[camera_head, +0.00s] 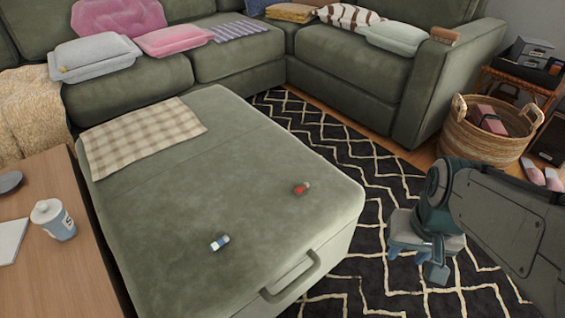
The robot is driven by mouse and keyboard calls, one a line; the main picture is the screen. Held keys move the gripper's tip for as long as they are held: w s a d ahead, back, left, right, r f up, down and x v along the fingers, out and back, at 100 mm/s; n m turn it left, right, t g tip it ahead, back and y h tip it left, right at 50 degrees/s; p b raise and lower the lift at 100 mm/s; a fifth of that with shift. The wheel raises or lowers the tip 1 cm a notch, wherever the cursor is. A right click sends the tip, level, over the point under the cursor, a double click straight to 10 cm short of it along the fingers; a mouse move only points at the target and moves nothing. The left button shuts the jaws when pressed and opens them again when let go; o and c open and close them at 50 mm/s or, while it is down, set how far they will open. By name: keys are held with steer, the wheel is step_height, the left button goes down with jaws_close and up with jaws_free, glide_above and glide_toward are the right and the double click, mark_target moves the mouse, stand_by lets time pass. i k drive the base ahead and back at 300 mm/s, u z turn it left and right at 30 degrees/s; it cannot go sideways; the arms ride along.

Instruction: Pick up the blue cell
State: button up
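The blue cell (220,243) is a small white and blue cylinder. It lies on its side on the green ottoman (240,140), near the front edge and left of the drawer handle. My gripper (409,255) is at the lower right, over the dark rug and beyond the ottoman's right side. It is well apart from the cell. Small blue parts show at its lower end, but I cannot tell whether its fingers are open or shut. I see nothing held in it.
A checkered cloth (143,135) covers the far left corner. A wooden table (65,270) with a white bottle (53,219) stands at left. A wicker basket (488,135) stands right.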

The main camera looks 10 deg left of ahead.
mark_target(220, 242)
steer(key=z, duration=0.2)
steer(key=k, duration=0.75)
steer(key=u, duration=1.4)
steer(key=i, duration=0.5)
